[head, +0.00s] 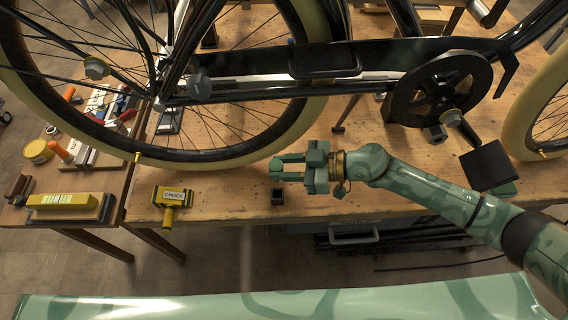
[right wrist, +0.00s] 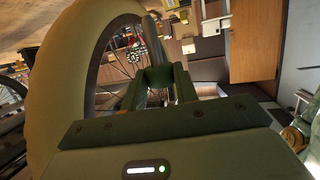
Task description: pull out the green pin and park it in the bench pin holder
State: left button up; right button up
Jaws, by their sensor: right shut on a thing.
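My right gripper (head: 280,171) is in front of the rear wheel, above the front edge of the bench. It is shut on the green pin. In the right wrist view the pin's green grip (right wrist: 159,76) sits between my fingers, and a grey shaft runs up from it. In the head view the fingers, also green, make the pin hard to pick out. A small dark square block with an opening, seemingly the bench pin holder (head: 278,197), stands on the bench just below my gripper in the picture, apart from it. My left gripper is not in view.
The trike's rear wheel (head: 226,160) and crank (head: 437,90) stand behind my arm. A yellow chock (head: 172,195) lies left on the bench (head: 222,205). A side table at left holds a brush (head: 62,202) and tools. Bare bench lies between chock and holder.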

notch_tip(320, 180, down, 4)
jog(key=shift+f+b, duration=0.2)
jog(key=shift+b, duration=0.95)
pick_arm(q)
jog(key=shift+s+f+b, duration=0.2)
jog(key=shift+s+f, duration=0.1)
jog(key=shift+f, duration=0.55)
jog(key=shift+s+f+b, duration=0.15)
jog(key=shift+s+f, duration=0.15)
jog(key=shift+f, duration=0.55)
pick_arm(e)
jog(key=shift+f, duration=0.7)
pick_arm(q)
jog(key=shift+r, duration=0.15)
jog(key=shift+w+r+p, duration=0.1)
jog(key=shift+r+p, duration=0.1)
jog(key=shift+p, duration=0.15)
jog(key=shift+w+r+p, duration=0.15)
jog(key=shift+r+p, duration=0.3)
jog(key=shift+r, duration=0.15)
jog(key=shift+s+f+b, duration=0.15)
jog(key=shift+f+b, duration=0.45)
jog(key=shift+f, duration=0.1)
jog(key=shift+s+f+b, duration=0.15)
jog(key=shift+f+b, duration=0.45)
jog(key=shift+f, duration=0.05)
pick_arm(e)
jog(key=shift+f, duration=2.2)
